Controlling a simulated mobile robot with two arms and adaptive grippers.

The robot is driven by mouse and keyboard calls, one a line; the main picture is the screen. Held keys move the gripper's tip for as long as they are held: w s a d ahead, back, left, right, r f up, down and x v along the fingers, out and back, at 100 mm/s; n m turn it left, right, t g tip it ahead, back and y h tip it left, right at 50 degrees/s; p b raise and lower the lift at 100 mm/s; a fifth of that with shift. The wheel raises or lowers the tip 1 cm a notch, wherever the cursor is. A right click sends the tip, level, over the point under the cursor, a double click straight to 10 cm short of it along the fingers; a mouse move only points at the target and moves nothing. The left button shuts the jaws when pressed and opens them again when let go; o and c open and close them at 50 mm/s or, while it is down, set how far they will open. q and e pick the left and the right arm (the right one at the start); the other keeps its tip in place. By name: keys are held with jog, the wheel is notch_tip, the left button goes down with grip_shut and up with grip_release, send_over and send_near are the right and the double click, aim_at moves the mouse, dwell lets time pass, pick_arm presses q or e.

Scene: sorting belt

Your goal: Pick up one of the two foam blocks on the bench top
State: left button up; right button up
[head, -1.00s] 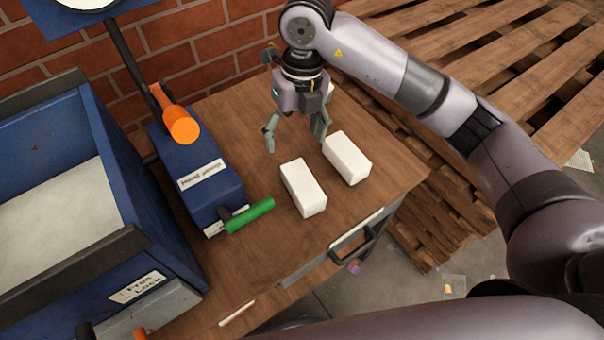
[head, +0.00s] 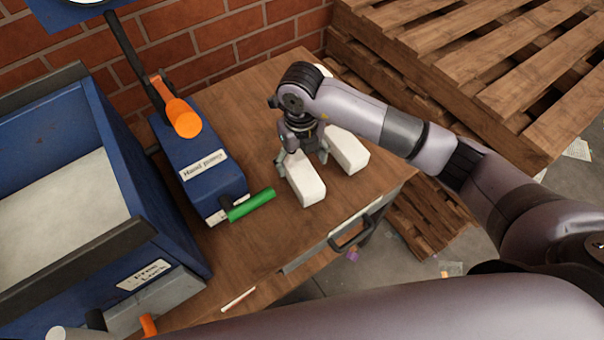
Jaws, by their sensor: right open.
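Two white foam blocks lie side by side on the wooden bench top (head: 258,245). The left block (head: 305,183) lies nearer the green handle, and the right block (head: 348,150) lies nearer the bench's right edge. My right gripper (head: 302,163) is open and low over the far end of the left block, its fingers pointing down on either side of it. One finger is near the gap between the blocks. The gripper hides the far end of the left block, and I cannot tell whether the fingers touch it. My left gripper is not in view.
A blue hand press (head: 190,165) with an orange knob (head: 183,118) and a green handle (head: 252,204) stands left of the blocks. A blue bin (head: 150,215) is further left. A drawer handle (head: 352,236) is on the bench front. Pallets (head: 480,70) are at the right.

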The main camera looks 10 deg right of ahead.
jog(key=f, duration=0.2)
jog(key=s+f+p, duration=0.1)
jog(key=shift+f, duration=0.65)
jog(key=shift+c, duration=0.2)
jog(key=c, duration=0.8)
